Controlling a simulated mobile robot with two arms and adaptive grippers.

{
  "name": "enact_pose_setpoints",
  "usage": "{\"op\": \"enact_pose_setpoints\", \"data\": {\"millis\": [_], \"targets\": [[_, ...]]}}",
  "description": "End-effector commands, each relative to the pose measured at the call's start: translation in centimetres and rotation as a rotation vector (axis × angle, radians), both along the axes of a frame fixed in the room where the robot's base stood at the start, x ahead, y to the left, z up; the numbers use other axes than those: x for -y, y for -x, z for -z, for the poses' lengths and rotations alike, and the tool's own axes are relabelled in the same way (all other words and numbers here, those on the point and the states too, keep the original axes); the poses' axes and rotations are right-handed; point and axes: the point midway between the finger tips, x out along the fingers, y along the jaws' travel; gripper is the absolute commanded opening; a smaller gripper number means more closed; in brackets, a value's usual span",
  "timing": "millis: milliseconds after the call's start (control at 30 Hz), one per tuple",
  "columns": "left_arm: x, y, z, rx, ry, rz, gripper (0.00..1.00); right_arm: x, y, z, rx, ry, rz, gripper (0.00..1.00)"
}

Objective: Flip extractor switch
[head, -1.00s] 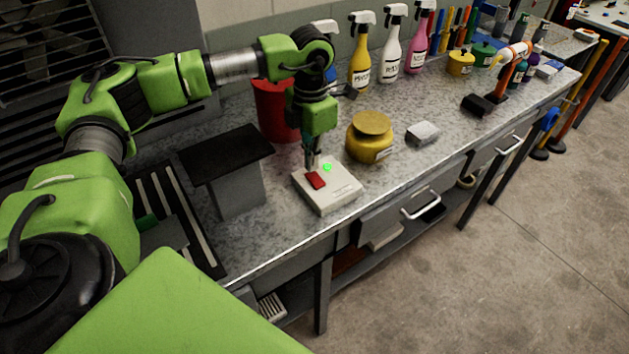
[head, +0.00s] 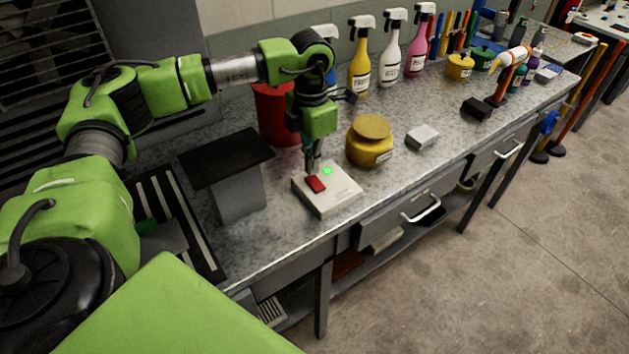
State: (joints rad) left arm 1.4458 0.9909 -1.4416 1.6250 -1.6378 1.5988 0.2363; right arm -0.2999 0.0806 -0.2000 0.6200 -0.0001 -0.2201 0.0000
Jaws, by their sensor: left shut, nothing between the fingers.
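The extractor switch is a pale box (head: 335,196) on the bench, with a red rocker (head: 315,184) and a lit green lamp (head: 327,171) on its top. My left gripper (head: 312,170) points down over the box. Its fingers are shut and empty, with the tips at the back edge of the red rocker. I cannot tell whether the tips touch it. My right gripper is not in view.
A dark-topped grey stand (head: 228,165) is left of the box. A red container (head: 272,115) stands behind my gripper, and a yellow jar (head: 370,143) is close on the right. Spray bottles (head: 390,50) line the back. The bench's front edge is close to the box.

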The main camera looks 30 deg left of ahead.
Motion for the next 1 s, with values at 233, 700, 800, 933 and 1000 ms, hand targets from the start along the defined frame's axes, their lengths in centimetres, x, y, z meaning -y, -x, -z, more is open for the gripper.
{"op": "enact_pose_setpoints", "data": {"millis": [233, 700, 800, 933, 1000], "targets": [[0.0, 0.0, 0.0, 0.0, 0.0, 0.0, 0.0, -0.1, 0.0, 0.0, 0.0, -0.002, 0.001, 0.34], [0.0, 0.0, 0.6, 0.0, 0.0, 0.0, 0.0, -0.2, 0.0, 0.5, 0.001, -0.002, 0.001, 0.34], [0.0, 0.0, 0.8, 0.0, 0.0, 0.0, 0.0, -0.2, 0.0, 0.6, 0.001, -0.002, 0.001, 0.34], [0.0, 0.0, 1.0, 0.0, 0.0, 0.0, 0.0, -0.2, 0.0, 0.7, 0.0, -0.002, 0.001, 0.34], [0.0, 0.0, 1.1, 0.0, 0.0, 0.0, 0.0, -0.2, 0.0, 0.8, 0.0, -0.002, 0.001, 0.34]]}}
